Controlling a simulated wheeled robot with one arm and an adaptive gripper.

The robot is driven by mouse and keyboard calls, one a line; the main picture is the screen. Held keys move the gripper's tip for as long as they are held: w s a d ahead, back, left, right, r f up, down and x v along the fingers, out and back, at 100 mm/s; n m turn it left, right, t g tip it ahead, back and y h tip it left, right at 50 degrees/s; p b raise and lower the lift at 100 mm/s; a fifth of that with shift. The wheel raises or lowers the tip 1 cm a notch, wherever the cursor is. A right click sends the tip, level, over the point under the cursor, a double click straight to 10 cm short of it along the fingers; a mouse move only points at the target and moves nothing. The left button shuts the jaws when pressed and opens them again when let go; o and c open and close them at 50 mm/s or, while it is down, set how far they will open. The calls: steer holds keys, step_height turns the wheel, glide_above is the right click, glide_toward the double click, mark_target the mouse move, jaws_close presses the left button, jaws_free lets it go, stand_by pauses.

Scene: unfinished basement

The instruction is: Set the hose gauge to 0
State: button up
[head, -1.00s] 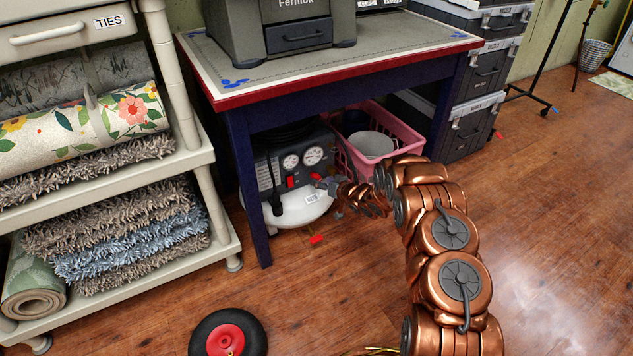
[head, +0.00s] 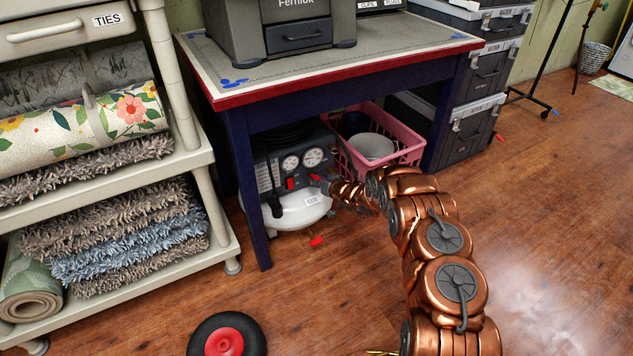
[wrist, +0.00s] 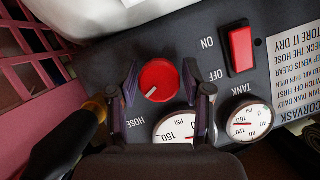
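A compressor under the blue table has a dark panel and a white tank (head: 300,210). The hose gauge (head: 313,157) is the right, larger dial in the head view. In the upside-down wrist view, the hose gauge (wrist: 176,127) shows "150" and a red needle, partly hidden by my gripper; its exact reading is unclear. The red round knob (wrist: 159,80) with a pale pointer mark sits beside it. My gripper (wrist: 160,78) is open, with one finger on each side of the knob; narrow gaps seem to show. The tank gauge (wrist: 250,119) is beside the hose gauge.
A red ON/OFF switch (wrist: 241,50) lies near the knob. A pink basket (head: 408,152) stands right of the compressor. The table (head: 235,150) and its leg close in from above and left. Open wooden floor lies to the right.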

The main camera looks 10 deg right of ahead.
steer(key=c, duration=0.8)
steer(key=shift+a+n+h+p, duration=0.15)
steer(key=shift+n+h+p, duration=0.15)
steer(key=shift+n+h, duration=0.45)
steer(key=n+t+h, duration=0.1)
steer(key=n, duration=0.2)
steer(key=shift+s+f+h, duration=0.1)
steer(key=shift+f+h, duration=0.05)
steer(key=shift+h, duration=0.2)
steer(key=n+t+h+p, duration=0.1)
steer(key=n, duration=0.2)
steer(key=shift+h, duration=0.4)
steer(key=shift+n+p, duration=0.45)
steer(key=shift+n, duration=0.1)
